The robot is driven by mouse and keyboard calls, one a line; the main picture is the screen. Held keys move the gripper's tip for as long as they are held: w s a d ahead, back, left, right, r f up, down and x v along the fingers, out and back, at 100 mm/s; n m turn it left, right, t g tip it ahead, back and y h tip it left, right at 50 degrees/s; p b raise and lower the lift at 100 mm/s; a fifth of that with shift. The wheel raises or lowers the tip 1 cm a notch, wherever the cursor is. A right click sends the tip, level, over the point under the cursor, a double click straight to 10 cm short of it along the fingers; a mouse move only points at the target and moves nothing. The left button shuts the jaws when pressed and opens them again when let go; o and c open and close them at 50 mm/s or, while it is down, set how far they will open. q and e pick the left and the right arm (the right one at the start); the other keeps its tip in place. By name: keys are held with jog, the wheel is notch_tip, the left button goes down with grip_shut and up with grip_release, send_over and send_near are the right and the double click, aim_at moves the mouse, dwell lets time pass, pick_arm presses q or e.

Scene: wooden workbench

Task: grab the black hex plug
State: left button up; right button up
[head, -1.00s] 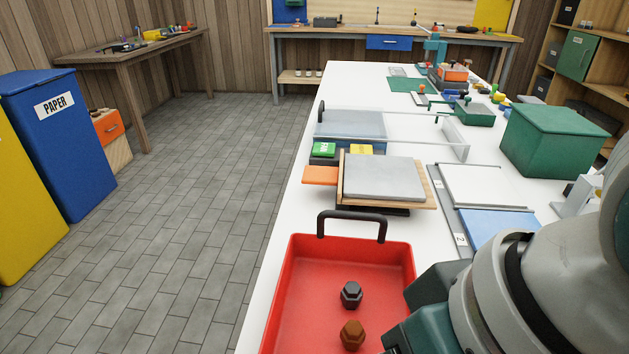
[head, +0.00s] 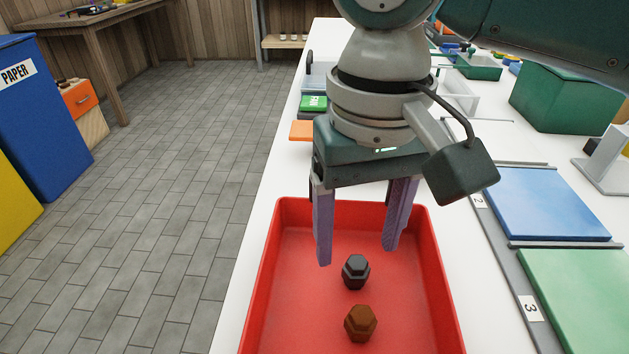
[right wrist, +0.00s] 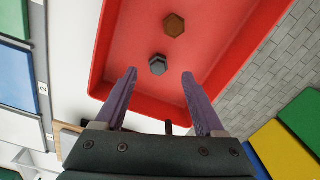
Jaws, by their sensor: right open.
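The black hex plug (head: 356,271) stands in the red tray (head: 270,290), just behind a brown hex plug (head: 361,323). My right gripper (head: 356,256) is open and empty, with its two purple fingers pointing down over the back part of the tray. The fingers look higher than the plug and do not touch it. In the right wrist view the black plug (right wrist: 158,65) lies ahead of the gap between the open fingertips (right wrist: 159,75), with the brown plug (right wrist: 174,25) beyond it. My left gripper is not in view.
Blue (head: 547,203) and green (head: 580,300) panels lie right of the tray on the white table. A green box (head: 565,98) stands farther back on the right. The tray walls surround both plugs. The tray floor around them is otherwise clear.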

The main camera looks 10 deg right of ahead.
aim_at(358, 262)
notch_tip(358, 262, down, 5)
jog(key=shift+d+r+b, duration=0.15)
jog(key=shift+b, duration=0.55)
jog(key=shift+c, duration=0.3)
grip_shut()
